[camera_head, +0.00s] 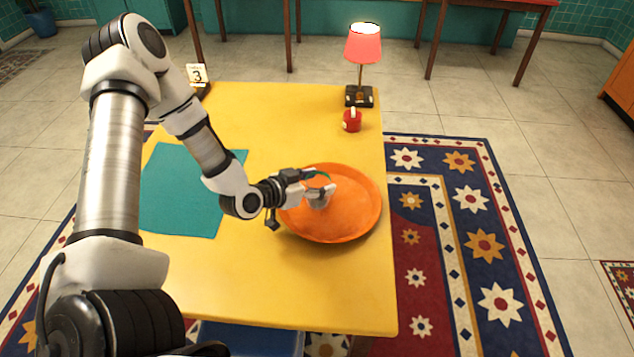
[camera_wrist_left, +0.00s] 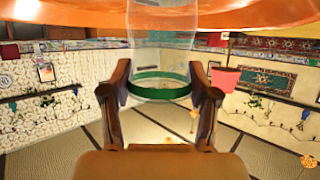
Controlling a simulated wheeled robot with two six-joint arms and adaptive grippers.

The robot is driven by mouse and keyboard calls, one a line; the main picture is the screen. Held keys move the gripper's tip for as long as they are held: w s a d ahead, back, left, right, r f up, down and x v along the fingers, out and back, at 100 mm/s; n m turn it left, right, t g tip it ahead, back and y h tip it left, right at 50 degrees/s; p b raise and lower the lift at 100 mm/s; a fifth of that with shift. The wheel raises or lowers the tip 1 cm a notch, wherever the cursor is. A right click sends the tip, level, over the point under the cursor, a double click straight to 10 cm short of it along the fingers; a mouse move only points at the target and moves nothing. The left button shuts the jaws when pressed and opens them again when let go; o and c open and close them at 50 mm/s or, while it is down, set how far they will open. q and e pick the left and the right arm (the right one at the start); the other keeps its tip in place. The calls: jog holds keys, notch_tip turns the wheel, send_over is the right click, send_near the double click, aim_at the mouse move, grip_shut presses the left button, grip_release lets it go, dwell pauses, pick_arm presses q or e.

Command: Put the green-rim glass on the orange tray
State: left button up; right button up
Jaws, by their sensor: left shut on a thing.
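The green-rim glass (camera_head: 319,174) is clear and partly hidden by my left gripper (camera_head: 318,190), which is shut on it. In the left wrist view the glass (camera_wrist_left: 161,55) stands between the two brown fingers of the gripper (camera_wrist_left: 163,92), with its green band near the fingertips. Its far end overlaps the orange tray (camera_wrist_left: 60,22) there. The round orange tray (camera_head: 350,217) lies on the yellow table, and the glass is over its left part. I cannot tell whether the glass touches the tray. My right gripper is not in view.
A teal cloth (camera_head: 180,200) lies on the yellow table (camera_head: 290,290) left of the tray. A red mug (camera_head: 352,121) and a red-shaded lamp (camera_head: 362,48) stand behind the tray. A number card (camera_head: 197,74) stands at the back left. The table's front is clear.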

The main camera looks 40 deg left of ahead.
pick_arm(q)
jog(key=shift+f, duration=0.15)
jog(key=o, duration=1.2)
jog(key=shift+s+r, duration=0.1)
jog(key=shift+r, duration=0.2)
jog(key=p+v, duration=0.9)
jog(key=v, duration=0.2)
jog(key=shift+s+a, duration=0.15)
jog(key=shift+s, duration=0.25)
